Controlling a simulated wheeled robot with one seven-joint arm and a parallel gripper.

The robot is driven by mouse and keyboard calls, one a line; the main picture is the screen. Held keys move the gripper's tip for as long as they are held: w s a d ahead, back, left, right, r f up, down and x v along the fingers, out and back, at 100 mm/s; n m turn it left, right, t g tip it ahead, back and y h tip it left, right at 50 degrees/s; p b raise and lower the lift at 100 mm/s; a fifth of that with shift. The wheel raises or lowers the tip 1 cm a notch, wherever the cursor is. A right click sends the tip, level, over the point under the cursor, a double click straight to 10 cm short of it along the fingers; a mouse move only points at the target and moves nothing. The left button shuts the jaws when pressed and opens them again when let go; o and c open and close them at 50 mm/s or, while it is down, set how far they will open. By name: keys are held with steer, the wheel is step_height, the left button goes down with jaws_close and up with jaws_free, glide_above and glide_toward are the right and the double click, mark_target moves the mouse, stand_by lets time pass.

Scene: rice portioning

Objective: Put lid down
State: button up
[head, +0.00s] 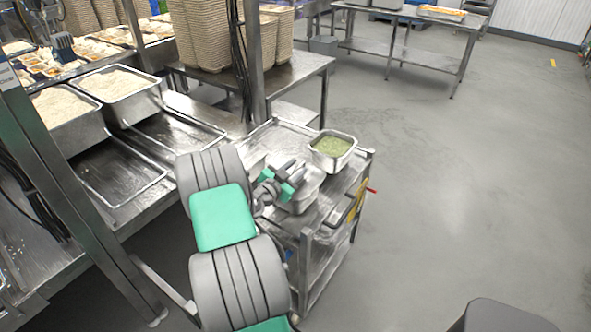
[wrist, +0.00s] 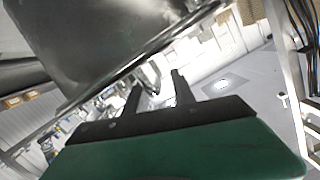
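I cannot tell what that shape is. A large, dark, shiny metal surface (wrist: 110,40) fills the upper left of the wrist view, close to the fingers. I cannot tell whether it is the lid or a pan. No lid can be made out for certain in the head view.
A steel pan with green food (head: 333,147) stands at the cart's far right corner. A steel counter (head: 105,213) with rice pans (head: 118,85) is to the left. Stacked brown trays (head: 205,30) stand on a table behind.

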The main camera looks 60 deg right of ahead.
steer(key=shift+r+p, duration=0.7)
steer(key=shift+p, duration=0.2)
steer(key=shift+w+a, duration=0.1)
steer(key=shift+a, duration=0.25)
steer(key=w+a+r+n+t+y+b, duration=0.15)
steer(key=w+a+n+y, duration=0.35)
steer(key=a, duration=1)
steer(key=w+a+n+t+y+b, duration=0.1)
steer(key=w+a+n+t+y, duration=0.4)
steer(key=a, duration=1)
steer(key=s+a+r+n+y, duration=0.2)
steer(key=a+n, duration=0.4)
steer(key=a, duration=0.7)
steer(key=s+a+r+n+g+y, duration=0.1)
steer(key=a+n+y, duration=0.3)
steer(key=a, duration=0.9)
steer(key=s+r+n, duration=0.1)
steer(key=n, duration=0.2)
steer(key=shift+s+a+r, duration=0.15)
steer(key=shift+s+r, duration=0.05)
steer(key=shift+r, duration=0.15)
